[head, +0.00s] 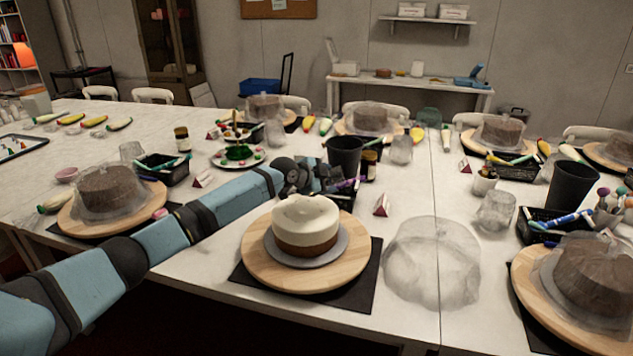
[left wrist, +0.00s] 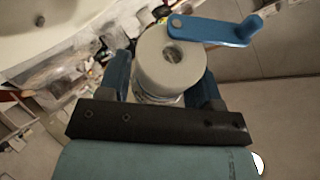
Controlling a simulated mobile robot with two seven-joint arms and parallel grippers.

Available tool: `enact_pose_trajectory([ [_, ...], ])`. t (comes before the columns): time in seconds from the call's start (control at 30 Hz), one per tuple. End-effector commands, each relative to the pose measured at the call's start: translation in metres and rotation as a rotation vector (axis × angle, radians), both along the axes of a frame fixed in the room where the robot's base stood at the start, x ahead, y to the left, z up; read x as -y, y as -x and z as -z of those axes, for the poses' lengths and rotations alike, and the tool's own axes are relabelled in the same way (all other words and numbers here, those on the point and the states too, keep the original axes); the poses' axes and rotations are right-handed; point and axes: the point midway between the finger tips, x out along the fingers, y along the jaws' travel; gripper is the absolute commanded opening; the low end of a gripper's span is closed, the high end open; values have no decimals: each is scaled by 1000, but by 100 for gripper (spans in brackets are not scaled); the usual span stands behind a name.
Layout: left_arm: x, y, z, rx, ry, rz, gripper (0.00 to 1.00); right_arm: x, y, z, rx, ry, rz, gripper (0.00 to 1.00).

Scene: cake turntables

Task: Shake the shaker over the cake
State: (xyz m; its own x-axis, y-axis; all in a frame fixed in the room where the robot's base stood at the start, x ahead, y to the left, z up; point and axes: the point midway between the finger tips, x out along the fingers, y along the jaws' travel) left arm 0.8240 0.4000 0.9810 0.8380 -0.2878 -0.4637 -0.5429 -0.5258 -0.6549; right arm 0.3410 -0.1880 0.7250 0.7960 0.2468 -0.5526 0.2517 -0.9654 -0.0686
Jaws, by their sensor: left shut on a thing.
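The cake (head: 306,232), brown below with white topping, sits on a grey board on a round wooden turntable (head: 262,272) at the front middle of the table. My left gripper (head: 322,178) is just behind the cake in the head view. In the left wrist view its blue fingers (left wrist: 163,82) are shut on a pale round shaker (left wrist: 155,62), whose end with a dark hole faces the camera. A blue crank-like piece (left wrist: 215,30) lies across its upper edge. In the head view I cannot make out the shaker clearly. My right gripper is out of view.
A black cup (head: 344,155) and a small dark jar (head: 370,165) stand close behind the gripper. A clear crumpled cover (head: 432,262) lies to the right of the turntable. Wrapped brown cakes on other turntables stand left (head: 107,190) and right (head: 595,275).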

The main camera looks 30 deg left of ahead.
Motion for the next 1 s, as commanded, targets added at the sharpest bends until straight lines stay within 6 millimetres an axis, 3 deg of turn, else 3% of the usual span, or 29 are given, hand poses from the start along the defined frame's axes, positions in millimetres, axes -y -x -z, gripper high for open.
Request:
enact_pose_trajectory([
  [1.0,4,-4,-7,37,81,1,30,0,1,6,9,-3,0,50],
])
